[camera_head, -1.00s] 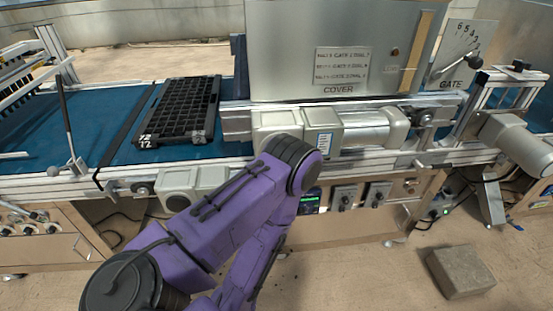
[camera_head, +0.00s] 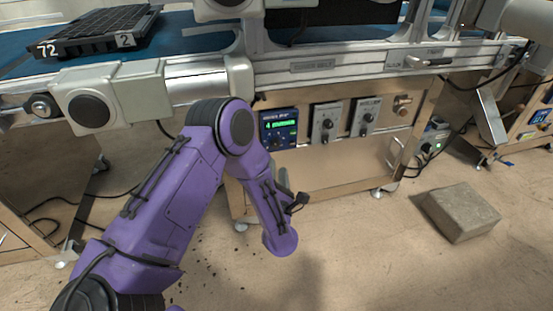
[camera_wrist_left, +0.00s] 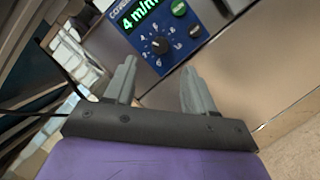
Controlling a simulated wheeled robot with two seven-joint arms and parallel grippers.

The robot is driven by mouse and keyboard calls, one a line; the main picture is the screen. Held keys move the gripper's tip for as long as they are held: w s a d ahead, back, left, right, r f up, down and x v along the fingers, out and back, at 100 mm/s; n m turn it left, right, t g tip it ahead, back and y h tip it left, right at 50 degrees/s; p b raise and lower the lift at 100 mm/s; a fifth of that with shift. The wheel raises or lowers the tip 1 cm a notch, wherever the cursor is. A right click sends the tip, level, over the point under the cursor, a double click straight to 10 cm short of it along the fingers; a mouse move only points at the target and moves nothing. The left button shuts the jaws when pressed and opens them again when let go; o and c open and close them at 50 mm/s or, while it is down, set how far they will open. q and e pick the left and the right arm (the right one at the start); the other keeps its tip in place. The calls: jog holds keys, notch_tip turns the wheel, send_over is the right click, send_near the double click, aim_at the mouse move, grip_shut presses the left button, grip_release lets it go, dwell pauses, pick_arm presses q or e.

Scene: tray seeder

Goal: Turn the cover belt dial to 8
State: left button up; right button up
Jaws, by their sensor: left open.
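The blue control panel (camera_head: 279,128) with a lit green display is on the machine's front, below the belt, in the head view. In the left wrist view its display (camera_wrist_left: 140,13) reads 4 m/min. The black dial knob (camera_wrist_left: 160,45) sits below the display, with numbers around it; its exact pointer position is too small to tell. My left gripper (camera_head: 284,178) is below the panel in the head view. In the left wrist view the left gripper (camera_wrist_left: 158,72) is open and empty, its fingers pointing toward the panel, with the knob showing between and beyond the tips.
Two grey control boxes (camera_head: 327,122) (camera_head: 365,117) with knobs are right of the panel. A green button (camera_wrist_left: 178,8) sits beside the display. A black tray (camera_head: 95,32) lies on the blue belt. A stone block (camera_head: 460,211) is on the floor at right.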

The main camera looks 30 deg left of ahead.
aim_at(276, 146)
pick_arm(q)
jog(key=b+x, duration=0.1)
jog(key=x, duration=0.7)
grip_shut()
